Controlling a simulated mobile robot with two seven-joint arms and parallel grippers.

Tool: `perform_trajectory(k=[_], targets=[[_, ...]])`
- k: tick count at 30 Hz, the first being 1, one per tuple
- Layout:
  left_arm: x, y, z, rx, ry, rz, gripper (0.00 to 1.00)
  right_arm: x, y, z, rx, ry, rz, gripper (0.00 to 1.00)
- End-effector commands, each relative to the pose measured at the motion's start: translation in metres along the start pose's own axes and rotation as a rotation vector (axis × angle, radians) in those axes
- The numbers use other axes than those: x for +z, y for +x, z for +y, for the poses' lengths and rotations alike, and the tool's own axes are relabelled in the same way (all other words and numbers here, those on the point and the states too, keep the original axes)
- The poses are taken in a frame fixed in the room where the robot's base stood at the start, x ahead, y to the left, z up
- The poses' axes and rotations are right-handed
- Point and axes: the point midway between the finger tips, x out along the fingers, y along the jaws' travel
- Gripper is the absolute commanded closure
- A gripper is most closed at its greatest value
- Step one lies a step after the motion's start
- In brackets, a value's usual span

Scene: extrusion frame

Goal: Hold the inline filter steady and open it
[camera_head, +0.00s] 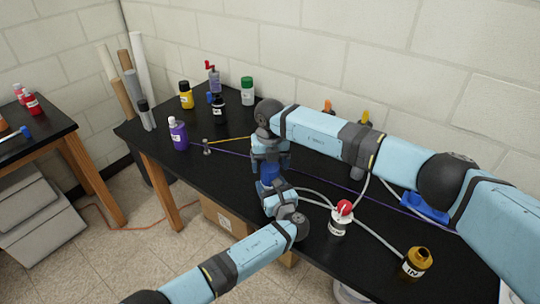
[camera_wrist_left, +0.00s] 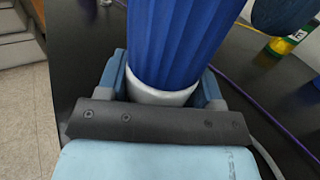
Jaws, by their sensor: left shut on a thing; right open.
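The inline filter shows in the left wrist view as a large blue ribbed body (camera_wrist_left: 175,40) above a white collar (camera_wrist_left: 160,93). My left gripper (camera_wrist_left: 162,88) is shut on it at the collar, one finger on each side. In the head view a small part of the blue filter (camera_head: 269,172) shows between my two hands, over the table. My left gripper (camera_head: 270,186) is below it, its fingers mostly hidden. My right gripper (camera_head: 269,160) points down just above it and is open; whether it touches the filter cannot be told.
On the black table (camera_head: 330,265), a red-topped jar (camera_head: 340,218) and a brown IN bottle (camera_head: 417,262) stand at right with pale tubing. A purple bottle (camera_head: 178,133), a yellow bottle (camera_head: 186,95) and a green-capped bottle (camera_head: 247,91) stand at the left and back. A purple cord crosses the table.

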Motion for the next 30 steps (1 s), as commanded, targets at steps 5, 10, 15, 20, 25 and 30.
perform_trajectory(k=[5,10,15,20,25,30], targets=[[0.0,0.0,0.0,0.0,0.0,0.0,1.0,0.0,0.026,0.001,0.001,-0.001,0.001,0.2],[0.0,0.0,0.0,0.0,0.0,0.0,1.0,0.0,0.04,0.0,0.0,-0.002,0.001,0.2],[0.0,0.0,0.0,0.0,0.0,0.0,1.0,0.0,0.042,0.0,0.0,-0.003,-0.001,0.2],[0.0,0.0,0.0,0.0,0.0,0.0,1.0,0.0,0.042,0.0,0.0,-0.003,0.0,0.24],[0.0,0.0,0.0,0.0,0.0,0.0,1.0,0.0,0.042,0.0,0.0,-0.003,0.0,0.63],[0.0,0.0,0.0,0.0,0.0,0.0,1.0,0.0,0.042,0.0,0.0,-0.004,0.0,0.69]])
